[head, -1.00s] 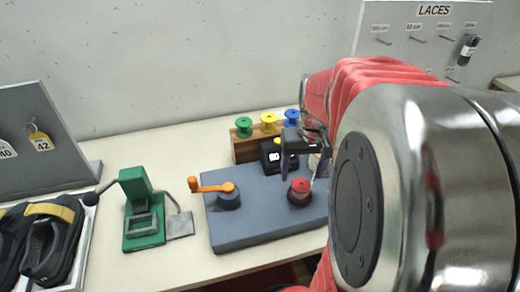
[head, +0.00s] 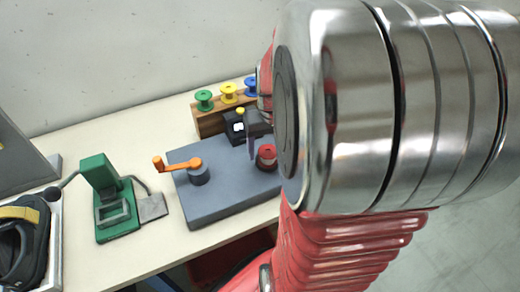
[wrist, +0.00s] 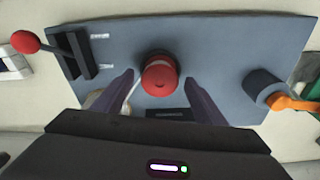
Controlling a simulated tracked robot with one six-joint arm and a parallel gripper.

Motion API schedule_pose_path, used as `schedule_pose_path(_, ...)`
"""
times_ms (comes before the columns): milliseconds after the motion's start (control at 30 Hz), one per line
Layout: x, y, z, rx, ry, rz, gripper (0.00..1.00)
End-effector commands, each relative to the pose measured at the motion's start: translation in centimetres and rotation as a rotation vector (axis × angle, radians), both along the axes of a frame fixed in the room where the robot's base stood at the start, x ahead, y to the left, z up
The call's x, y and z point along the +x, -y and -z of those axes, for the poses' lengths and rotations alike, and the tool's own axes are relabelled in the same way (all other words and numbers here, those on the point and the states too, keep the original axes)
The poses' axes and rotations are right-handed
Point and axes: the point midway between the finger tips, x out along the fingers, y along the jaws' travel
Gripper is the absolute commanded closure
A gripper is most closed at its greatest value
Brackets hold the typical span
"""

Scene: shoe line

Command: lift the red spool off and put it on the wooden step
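The red spool (head: 266,157) stands upright on the grey base plate (head: 219,190). In the wrist view the spool (wrist: 160,75) shows from above, with its round red top. My gripper (wrist: 159,80) is open, with one dark finger on each side of the spool and a gap on both sides. In the head view a finger of my gripper (head: 252,148) hangs beside the spool; the rest is hidden behind my arm. The wooden step (head: 207,123) is behind the plate and carries green, yellow and blue spools.
An orange crank (head: 178,163) stands on the plate, left of the red spool. A small black box (head: 236,128) is between the plate and the step. A green press (head: 110,200) stands farther left. In the wrist view a red-knobbed lever (wrist: 26,41) is at left.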

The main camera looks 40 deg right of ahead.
Motion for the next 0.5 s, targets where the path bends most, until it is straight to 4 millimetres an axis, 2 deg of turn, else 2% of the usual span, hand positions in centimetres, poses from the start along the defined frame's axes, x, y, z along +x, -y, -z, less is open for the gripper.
schedule_pose_path(67, -0.01, 0.01, -0.01, 0.000, 0.000, 0.000, 0.41)
schedule_pose_path(500, -0.02, 0.01, -0.01, 0.000, 0.000, 0.001, 0.72)
